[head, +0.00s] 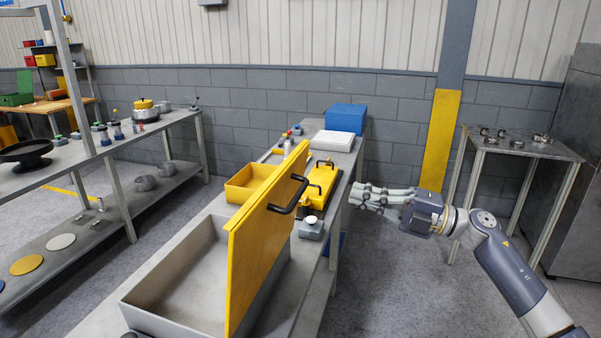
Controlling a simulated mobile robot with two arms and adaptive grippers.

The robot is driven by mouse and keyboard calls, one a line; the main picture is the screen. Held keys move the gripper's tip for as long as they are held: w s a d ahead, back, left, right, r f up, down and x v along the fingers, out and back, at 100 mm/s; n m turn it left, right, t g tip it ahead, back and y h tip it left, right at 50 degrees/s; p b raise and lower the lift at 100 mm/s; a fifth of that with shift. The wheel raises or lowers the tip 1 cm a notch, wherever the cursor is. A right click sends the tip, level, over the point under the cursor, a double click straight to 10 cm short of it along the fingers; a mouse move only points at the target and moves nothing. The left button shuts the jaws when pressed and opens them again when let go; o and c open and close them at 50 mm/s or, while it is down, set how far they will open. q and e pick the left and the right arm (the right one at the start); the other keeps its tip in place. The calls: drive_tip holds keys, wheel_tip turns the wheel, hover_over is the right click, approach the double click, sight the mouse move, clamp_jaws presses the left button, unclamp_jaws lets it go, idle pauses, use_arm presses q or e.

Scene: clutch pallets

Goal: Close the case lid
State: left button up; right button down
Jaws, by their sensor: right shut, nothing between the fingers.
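A grey case (165,317) sits open on the near part of the long grey bench. Its yellow lid (262,250) stands nearly upright along the case's right side. A black handle (291,195) sticks out from the lid's right face. The inside of the case looks empty where I see it. My right gripper (362,197) is shut and empty, to the right of the lid and apart from it, beyond the bench's right edge. My left gripper is not in view.
Behind the lid on the bench are a yellow bin (240,190), a yellow case (322,178), a white box (334,140) and a blue box (346,118). A small metal table (540,147) stands at the right. Floor between bench and table is clear.

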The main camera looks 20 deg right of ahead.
sight(285, 172)
drive_tip(key=p+x, duration=0.5)
drive_tip(key=x, duration=0.8)
drive_tip(key=shift+s+a+r+p, duration=0.1)
drive_tip(key=shift+r+p, duration=0.1)
drive_tip(key=shift+p, duration=0.2)
drive_tip(key=shift+w+a+f, duration=0.15)
drive_tip(key=shift+w+a, duration=0.15)
drive_tip(key=shift+a, duration=0.1)
